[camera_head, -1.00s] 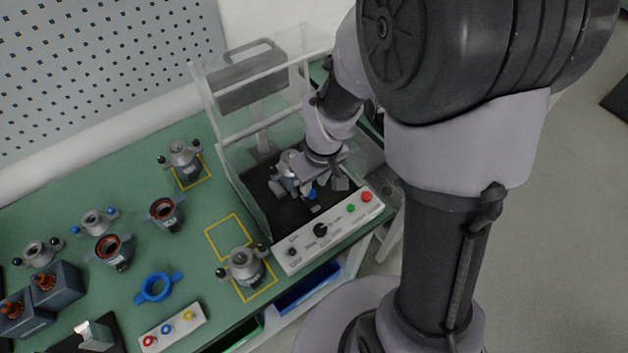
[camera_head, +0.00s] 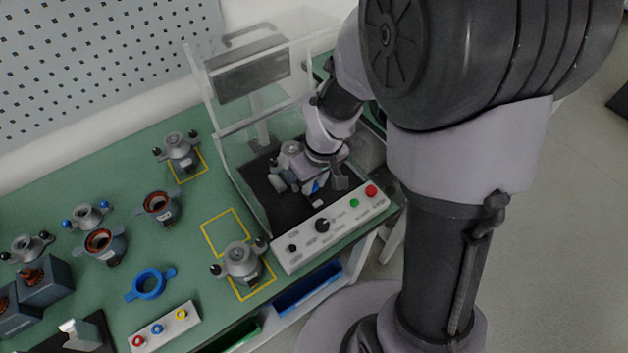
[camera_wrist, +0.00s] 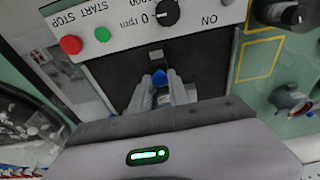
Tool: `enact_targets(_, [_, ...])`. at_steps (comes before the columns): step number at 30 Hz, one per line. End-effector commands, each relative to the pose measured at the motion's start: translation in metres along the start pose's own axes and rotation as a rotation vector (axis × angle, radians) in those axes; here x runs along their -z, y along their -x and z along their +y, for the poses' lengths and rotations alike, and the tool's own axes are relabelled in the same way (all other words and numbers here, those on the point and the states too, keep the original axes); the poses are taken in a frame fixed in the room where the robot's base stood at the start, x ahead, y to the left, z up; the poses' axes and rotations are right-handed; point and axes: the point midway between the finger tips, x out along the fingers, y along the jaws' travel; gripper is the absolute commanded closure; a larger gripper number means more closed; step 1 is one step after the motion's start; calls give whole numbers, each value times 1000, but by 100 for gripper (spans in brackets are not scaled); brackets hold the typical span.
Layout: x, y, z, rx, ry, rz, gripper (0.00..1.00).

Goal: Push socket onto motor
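My gripper (camera_wrist: 162,88) is inside the clear-walled test station (camera_head: 236,168), low over its black floor (camera_wrist: 118,72). In the wrist view its two fingers lie close on either side of a small blue piece, seemingly the socket (camera_wrist: 161,78), and appear shut on it. The blue piece also shows in the head view (camera_head: 316,186). A grey motor (camera_head: 290,149) stands in the station just left of my gripper, partly hidden by it. I cannot tell whether the socket touches the motor.
A control panel (camera_head: 334,229) with knobs and green and red buttons runs along the station's front. Another motor (camera_head: 241,262) stands in a yellow square left of it. More motor parts, a blue ring (camera_head: 150,284) and a button box (camera_head: 166,329) occupy the green bench.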

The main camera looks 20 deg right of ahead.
Motion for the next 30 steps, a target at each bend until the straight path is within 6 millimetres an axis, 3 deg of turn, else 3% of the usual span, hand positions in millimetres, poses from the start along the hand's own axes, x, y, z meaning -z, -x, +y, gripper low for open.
enact_targets(10, [1, 0, 0, 0, 0, 0, 98])
enact_targets(18, [22, -4, 0, 0, 2, 0, 98])
enact_targets(24, [23, -4, 0, 0, 1, 0, 98])
enact_targets(25, [23, -4, 0, 0, 1, 0, 72])
enact_targets(26, [23, -4, 0, 0, 1, 0, 68])
enact_targets(30, [23, -4, 0, 0, 1, 0, 68])
